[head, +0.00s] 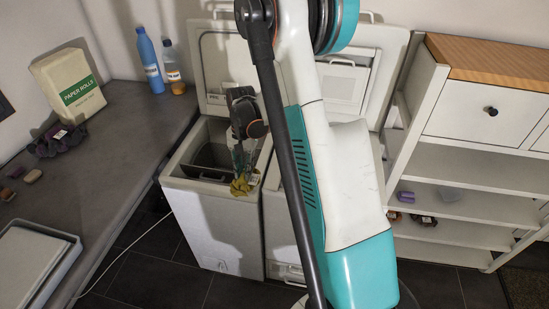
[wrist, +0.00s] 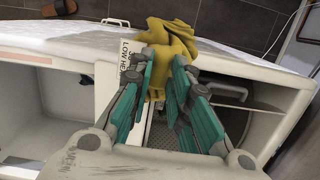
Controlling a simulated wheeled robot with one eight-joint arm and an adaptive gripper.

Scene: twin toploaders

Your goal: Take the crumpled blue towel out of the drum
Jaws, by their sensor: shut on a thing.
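No blue towel shows in either view. My gripper (head: 241,172) is shut on a crumpled yellow cloth (head: 241,187). In the wrist view the fingers (wrist: 160,62) pinch the cloth (wrist: 175,38), which bunches up beyond the tips. The cloth is at the front right corner of the left toploader (head: 211,222), by its front rim; I cannot tell whether it touches the rim. That machine's lid (head: 226,62) is up and its opening is partly visible. The drum inside is mostly hidden by my gripper in the wrist view.
A second toploader (head: 283,240) stands close on the right, also with its lid up, largely behind my arm. A grey counter (head: 125,120) at left holds a paper rolls bag (head: 68,85), a blue bottle (head: 149,62) and a dark cloth (head: 60,138). White shelves (head: 470,205) stand at right.

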